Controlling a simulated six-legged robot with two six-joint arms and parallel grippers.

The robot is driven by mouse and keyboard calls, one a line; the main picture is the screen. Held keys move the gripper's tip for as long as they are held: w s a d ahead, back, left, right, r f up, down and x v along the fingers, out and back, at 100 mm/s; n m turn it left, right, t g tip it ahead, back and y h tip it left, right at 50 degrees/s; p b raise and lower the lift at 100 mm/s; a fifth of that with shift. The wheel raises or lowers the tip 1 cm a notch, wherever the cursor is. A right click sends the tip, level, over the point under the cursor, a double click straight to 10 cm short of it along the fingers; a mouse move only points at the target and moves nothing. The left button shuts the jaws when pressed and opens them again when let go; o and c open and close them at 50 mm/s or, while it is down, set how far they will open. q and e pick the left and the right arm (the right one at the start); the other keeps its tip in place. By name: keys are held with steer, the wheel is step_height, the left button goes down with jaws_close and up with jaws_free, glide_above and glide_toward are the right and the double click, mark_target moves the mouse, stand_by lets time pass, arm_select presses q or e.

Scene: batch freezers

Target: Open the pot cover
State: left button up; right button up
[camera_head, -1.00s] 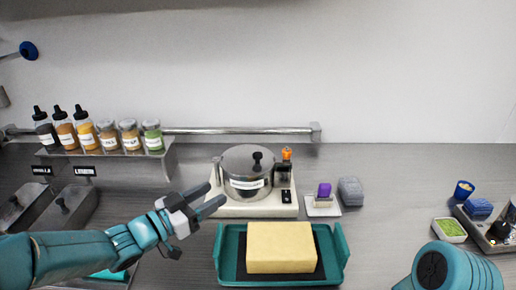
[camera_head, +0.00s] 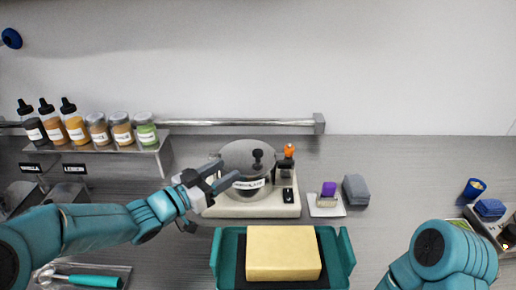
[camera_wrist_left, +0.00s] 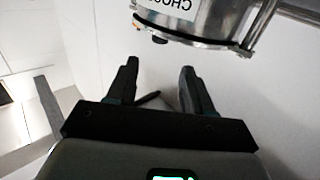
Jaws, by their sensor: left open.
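A silver pot (camera_head: 246,188) with a grey cover (camera_head: 235,155) and a black knob (camera_head: 258,159) stands on a cream base at the middle of the counter. The cover lies on the pot. My left gripper (camera_head: 229,172) is open at the pot's left front, its fingers pointing right and overlapping the pot's side in the head view. In the left wrist view the open, empty gripper (camera_wrist_left: 158,68) shows with the pot's side (camera_wrist_left: 205,22) beyond the fingertips. I cannot tell whether they touch. My right gripper is out of view; only the right arm shows at lower right.
A teal tray (camera_head: 337,262) with a yellow block (camera_head: 284,253) stands in front of the pot. A rack (camera_head: 147,148) of bottles and jars is at left. A purple-topped brush (camera_head: 328,190) and a grey block (camera_head: 356,190) lie right of the pot.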

mark_target(255, 154)
arm_select(q)
steer(key=p+x, duration=0.2)
steer(key=x, duration=0.8)
steer(key=shift+w+d, duration=0.2)
steer(key=shift+d, duration=0.15)
steer(key=shift+x, duration=0.75)
steer(key=shift+a, duration=0.1)
steer(key=c, duration=0.4)
jaws_close()
